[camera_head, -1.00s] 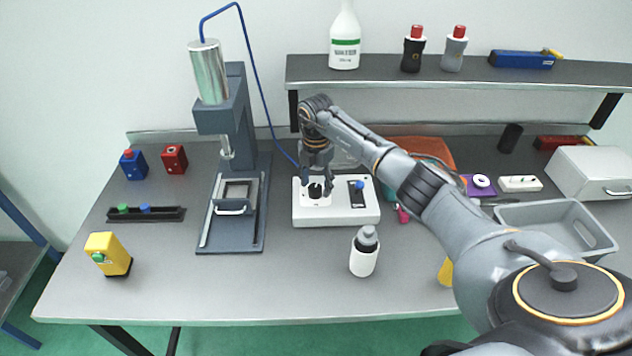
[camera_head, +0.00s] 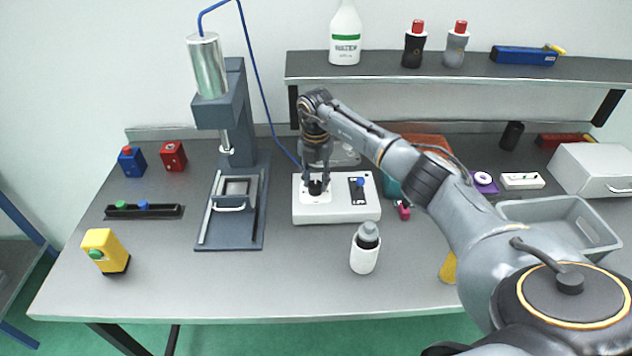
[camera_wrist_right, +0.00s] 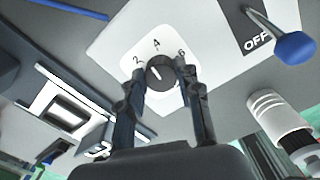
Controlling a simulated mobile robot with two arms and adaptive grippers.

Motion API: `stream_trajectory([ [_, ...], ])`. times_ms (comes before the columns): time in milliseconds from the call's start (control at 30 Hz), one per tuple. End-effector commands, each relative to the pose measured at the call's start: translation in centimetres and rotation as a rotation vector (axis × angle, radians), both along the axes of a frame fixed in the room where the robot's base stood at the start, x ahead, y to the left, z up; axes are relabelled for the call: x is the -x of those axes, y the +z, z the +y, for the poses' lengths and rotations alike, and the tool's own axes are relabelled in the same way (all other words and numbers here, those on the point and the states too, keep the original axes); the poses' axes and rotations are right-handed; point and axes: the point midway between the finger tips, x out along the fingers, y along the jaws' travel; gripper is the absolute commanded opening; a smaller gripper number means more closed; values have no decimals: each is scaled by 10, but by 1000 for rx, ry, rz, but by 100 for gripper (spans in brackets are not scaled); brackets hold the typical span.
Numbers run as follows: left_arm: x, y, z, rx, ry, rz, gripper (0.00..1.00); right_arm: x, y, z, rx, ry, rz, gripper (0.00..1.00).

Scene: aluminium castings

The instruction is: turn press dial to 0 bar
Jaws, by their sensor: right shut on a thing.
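The press dial is a round black knob (camera_head: 315,188) on a white plate at the left of the white control box (camera_head: 345,212). My right gripper (camera_head: 316,184) points down over the box, its fingers shut on the dial from two sides. In the right wrist view the dial (camera_wrist_right: 160,73) sits between the fingertips (camera_wrist_right: 165,76). Its white pointer line is slanted, and the digits 2, 4 and 6 show around it. Other markings are hidden by the fingers, so I cannot tell the exact setting. My left gripper is not in view.
A blue-tipped switch (camera_head: 360,183) marked OFF is right of the dial. The press (camera_head: 235,130) stands left of the box, joined by a blue hose (camera_head: 256,90). A white bottle (camera_head: 364,252) stands in front. The shelf (camera_head: 450,68) is behind.

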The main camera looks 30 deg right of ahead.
Motion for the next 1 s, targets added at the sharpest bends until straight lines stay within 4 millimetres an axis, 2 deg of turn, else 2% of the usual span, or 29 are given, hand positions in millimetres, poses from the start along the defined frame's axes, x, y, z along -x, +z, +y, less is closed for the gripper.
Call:
stream_trajectory([
  [300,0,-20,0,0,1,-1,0,-1,-2,0,2,303,0,3],
  [1000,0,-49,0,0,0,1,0,-1,-2,3,1,966,2,3],
])
